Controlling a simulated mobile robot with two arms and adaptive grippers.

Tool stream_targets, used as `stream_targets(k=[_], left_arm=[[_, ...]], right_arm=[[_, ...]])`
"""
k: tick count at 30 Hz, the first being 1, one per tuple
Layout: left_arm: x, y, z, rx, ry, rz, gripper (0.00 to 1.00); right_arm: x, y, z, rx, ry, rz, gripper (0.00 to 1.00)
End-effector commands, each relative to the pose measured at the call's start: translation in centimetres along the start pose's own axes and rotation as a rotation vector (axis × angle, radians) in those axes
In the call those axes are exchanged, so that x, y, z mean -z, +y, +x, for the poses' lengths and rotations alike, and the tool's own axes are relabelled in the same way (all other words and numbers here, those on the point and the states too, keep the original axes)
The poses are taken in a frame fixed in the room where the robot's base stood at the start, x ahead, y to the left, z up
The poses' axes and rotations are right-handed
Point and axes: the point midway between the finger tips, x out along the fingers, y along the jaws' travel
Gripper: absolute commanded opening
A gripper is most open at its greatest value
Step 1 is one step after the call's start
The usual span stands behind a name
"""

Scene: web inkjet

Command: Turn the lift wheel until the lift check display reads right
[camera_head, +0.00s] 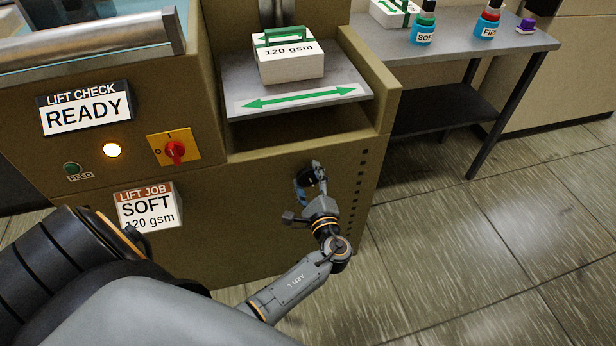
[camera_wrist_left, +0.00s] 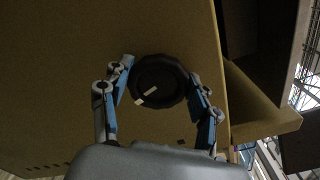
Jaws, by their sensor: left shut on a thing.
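The lift wheel is a dark round knob on the front of the tan machine; it shows in the left wrist view (camera_wrist_left: 158,82) and partly in the head view (camera_head: 313,172). My left gripper (camera_head: 307,184) is at the wheel. In the left wrist view its two blue-and-grey fingers (camera_wrist_left: 160,97) lie on either side of the wheel, shut on it. The lift check display (camera_head: 86,107) reads READY. The lift job card (camera_head: 149,207) reads SOFT, 120 gsm. My right gripper is not in view.
A white 120 gsm stack (camera_head: 291,66) with a green band sits on the lift tray (camera_head: 238,108). A red switch (camera_head: 175,152) and a lit lamp (camera_head: 112,150) are on the machine front. A side table (camera_head: 463,48) holds bottles. The floor at right is clear.

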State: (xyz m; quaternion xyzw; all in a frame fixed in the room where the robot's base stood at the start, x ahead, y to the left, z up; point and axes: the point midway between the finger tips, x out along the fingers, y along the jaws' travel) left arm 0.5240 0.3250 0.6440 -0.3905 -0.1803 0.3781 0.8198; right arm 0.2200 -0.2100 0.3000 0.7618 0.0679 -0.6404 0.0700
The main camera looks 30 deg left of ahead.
Motion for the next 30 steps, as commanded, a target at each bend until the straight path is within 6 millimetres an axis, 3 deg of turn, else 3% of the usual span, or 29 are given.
stream_targets(k=[8,9,12,23,30], left_arm=[[0.1,0.0,0.0,0.001,0.002,0.003,0.29],[0.1,0.0,0.0,0.001,0.002,0.003,0.65],[0.1,0.0,0.0,0.0,0.002,0.002,0.84],[0.1,0.0,-0.2,0.0,0.001,0.0,0.84],[0.1,0.1,-3.6,-0.001,0.005,0.0,0.84]], right_arm=[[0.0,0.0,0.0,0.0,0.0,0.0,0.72],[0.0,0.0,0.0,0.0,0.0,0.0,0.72],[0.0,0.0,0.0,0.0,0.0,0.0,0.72],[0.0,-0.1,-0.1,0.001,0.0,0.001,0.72],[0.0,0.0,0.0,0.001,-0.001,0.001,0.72]])
